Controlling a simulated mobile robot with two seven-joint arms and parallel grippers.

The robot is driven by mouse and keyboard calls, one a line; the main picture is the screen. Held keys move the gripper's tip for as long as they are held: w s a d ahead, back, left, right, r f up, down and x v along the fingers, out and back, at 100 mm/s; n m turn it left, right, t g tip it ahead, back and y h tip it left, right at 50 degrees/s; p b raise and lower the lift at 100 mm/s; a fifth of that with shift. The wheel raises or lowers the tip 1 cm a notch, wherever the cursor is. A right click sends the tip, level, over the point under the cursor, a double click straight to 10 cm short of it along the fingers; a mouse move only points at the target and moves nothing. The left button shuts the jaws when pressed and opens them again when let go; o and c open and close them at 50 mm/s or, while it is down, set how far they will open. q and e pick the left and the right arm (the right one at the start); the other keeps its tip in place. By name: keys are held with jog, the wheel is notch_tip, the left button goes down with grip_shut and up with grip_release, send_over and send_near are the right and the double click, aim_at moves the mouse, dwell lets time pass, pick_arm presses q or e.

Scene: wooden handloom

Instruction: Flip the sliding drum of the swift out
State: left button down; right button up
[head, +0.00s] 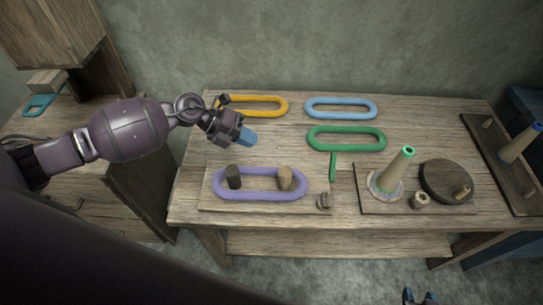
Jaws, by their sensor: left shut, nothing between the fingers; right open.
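The swift is a low wooden board (215,204) at the table's front left. A dark drum (234,177) and a lighter tan drum (285,178) stand on it. A purple yarn loop (258,195) lies around both drums. A small grey-brown knob (324,201) sits at the board's right end. I cannot tell which drum slides. My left gripper (248,137) is shut and empty, above the table behind the drums and apart from them. My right gripper (419,298) shows only its blue tips at the bottom edge, spread open, away from the swift.
Yellow (265,101), blue (341,105) and green (346,136) loops lie behind, the green one with a loose tail. Right of the swift, a board holds a green-tipped cone (394,174), a dark round disc (446,180) with a handle, and a small spool (420,200).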

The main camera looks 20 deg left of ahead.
aim_at(285, 179)
pick_arm(q)
jog(key=shift+s+a+f+g+y, duration=0.35)
jog(key=shift+s+f+g, duration=0.15)
jog(key=shift+s, duration=0.05)
jog(key=shift+s+a+f+g+y, duration=0.3)
jog(key=shift+s+f+g+y, duration=0.05)
jog(key=shift+s+f+g, duration=0.15)
pick_arm(e)
jog(key=shift+w, duration=0.2)
pick_arm(q)
jog(key=shift+d, duration=0.1)
pick_arm(e)
jog(key=shift+w+r, duration=0.2)
pick_arm(q)
jog(key=x, duration=1)
jog(key=shift+b, duration=0.35)
pick_arm(e)
jog(key=shift+a+f, duration=0.1)
jog(key=shift+f, duration=0.25)
pick_arm(q)
jog(key=shift+w, duration=0.1)
